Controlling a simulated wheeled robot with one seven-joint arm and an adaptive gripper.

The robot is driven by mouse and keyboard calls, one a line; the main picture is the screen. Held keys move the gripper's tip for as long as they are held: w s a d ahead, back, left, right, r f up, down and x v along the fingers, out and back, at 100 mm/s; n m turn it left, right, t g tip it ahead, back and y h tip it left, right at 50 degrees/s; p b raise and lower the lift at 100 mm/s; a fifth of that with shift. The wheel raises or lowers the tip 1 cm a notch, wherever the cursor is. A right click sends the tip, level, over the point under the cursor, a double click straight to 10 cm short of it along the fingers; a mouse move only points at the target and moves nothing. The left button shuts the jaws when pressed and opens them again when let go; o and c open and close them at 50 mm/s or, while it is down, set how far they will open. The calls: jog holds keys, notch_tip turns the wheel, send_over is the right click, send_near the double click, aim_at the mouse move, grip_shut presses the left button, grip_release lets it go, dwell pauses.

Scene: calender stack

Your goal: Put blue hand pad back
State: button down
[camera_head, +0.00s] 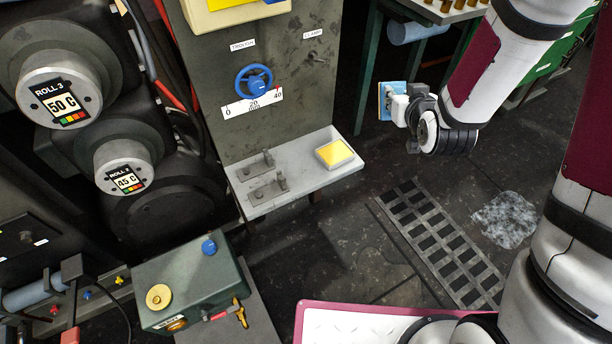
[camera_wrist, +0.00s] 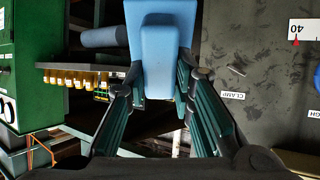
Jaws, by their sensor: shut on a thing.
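The blue hand pad (camera_head: 385,101) is in my gripper (camera_head: 400,109), held in the air right of the grey panel in the head view. It also shows in the wrist view (camera_wrist: 165,50), upright between the two fingers of my gripper (camera_wrist: 160,88), which are shut on it. Its far side is hidden in the wrist view. A pale shelf (camera_head: 290,192) juts from the panel, with a yellow pad (camera_head: 335,153) at its right end and metal fixtures to the left. The held pad is apart from this shelf.
The grey panel (camera_head: 214,60) carries a blue handwheel (camera_head: 254,81). Rolls (camera_head: 60,90) stand at the left. A table with brass pieces (camera_head: 440,8) and a blue-grey cylinder (camera_head: 416,32) are behind my gripper. A floor grate (camera_head: 440,243) lies in open floor.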

jog(key=shift+s+a+f+g+b, duration=1.65)
jog(key=shift+f+g, duration=1.05)
jog(key=shift+g, duration=0.4)
jog(key=w+a+f+n+g, duration=0.25)
jog(key=a+f, duration=0.35)
jog(key=a, duration=0.3)
jog(key=w+a+f+n+g, duration=0.25)
jog(key=a+f, duration=0.35)
jog(key=a, duration=0.3)
notch_tip(320, 180, down, 10)
jog(key=shift+r+b, duration=0.1)
jog(key=shift+b, duration=0.7)
jog(key=c, duration=1.4)
grip_release()
jog(key=shift+o, duration=0.2)
notch_tip(320, 180, up, 12)
jog(key=s+d+p, duration=0.1)
jog(key=shift+s+p, duration=0.4)
